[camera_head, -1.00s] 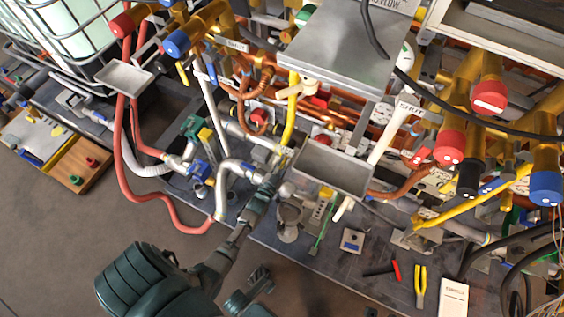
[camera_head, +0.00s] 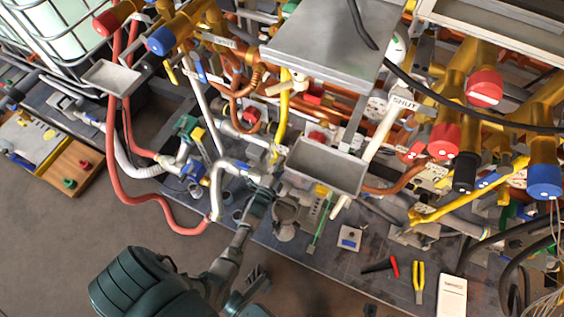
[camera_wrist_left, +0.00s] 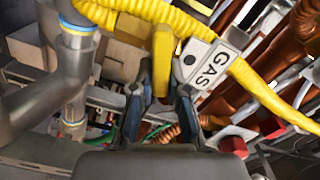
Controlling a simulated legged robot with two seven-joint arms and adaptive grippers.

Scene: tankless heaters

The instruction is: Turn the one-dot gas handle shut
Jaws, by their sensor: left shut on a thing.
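The yellow gas handle (camera_wrist_left: 162,58) stands upright in the middle of the left wrist view. A white tag reading GAS with one dark dot (camera_wrist_left: 207,65) is just right of it. My left gripper (camera_wrist_left: 160,98) has its two fingers on either side of the handle's lower end and is shut on it. In the head view my left gripper (camera_head: 276,180) reaches in among the pipes, left of a grey metal tray; the handle is too small and hidden to make out there. My right gripper is not in view.
A ribbed yellow hose (camera_wrist_left: 253,88) passes close to the handle and tag. A grey pipe (camera_wrist_left: 72,85) stands left of the fingers. The metal tray (camera_head: 325,168) is close right of the gripper. Pliers (camera_head: 419,281) lie on the dark board at the lower right.

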